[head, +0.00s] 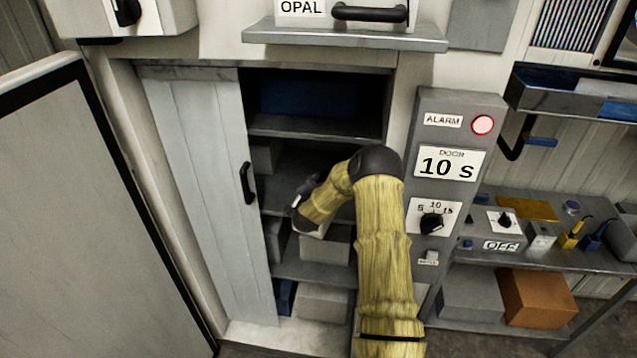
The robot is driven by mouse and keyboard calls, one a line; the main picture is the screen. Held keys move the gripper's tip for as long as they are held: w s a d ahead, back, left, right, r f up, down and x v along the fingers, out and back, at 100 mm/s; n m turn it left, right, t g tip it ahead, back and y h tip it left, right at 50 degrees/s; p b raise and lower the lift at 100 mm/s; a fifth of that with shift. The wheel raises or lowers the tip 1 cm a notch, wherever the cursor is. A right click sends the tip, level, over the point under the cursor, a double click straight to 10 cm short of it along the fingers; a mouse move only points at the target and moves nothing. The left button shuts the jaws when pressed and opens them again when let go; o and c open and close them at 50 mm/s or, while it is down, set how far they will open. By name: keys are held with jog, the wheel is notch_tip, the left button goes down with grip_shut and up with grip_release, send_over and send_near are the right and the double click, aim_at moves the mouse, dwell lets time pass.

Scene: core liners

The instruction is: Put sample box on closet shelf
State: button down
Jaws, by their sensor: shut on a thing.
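The closet (190,190) stands in the middle, its left part covered by a pale door panel with a black handle and its right part open. My yellow-sleeved arm reaches into the opening. My gripper (302,210) is at middle-shelf height, shut, its fingertips mostly hidden by dark parts of the hand. A pale grey box (326,249) shows directly under the gripper, above the lower closet shelf (310,270). I take it for the sample box in my grip; the contact is hard to see. The middle shelf (285,190) is partly hidden by my arm.
Inside, a dark blue box (308,97) is on the top shelf, and other pale boxes (322,303) sit lower. An alarm panel (455,190) reading 10 s with a lit red lamp stands right of the opening. A ledge (345,36) juts out above.

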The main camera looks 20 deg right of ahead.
jog(key=shift+r, duration=0.15)
jog(key=c, duration=1.3)
grip_release()
jog(key=shift+s+f, duration=0.1)
jog(key=shift+f, duration=0.1)
jog(key=shift+o, duration=0.2)
jog(key=shift+w+a+r, duration=0.1)
jog(key=shift+w, duration=0.1)
jog(key=shift+s, duration=0.2)
jog(key=b+v, duration=0.4)
jog(key=v, duration=0.7)
jog(key=shift+s+a+r, duration=0.15)
jog(key=shift+s+a, duration=0.1)
jog(key=shift+s, duration=0.05)
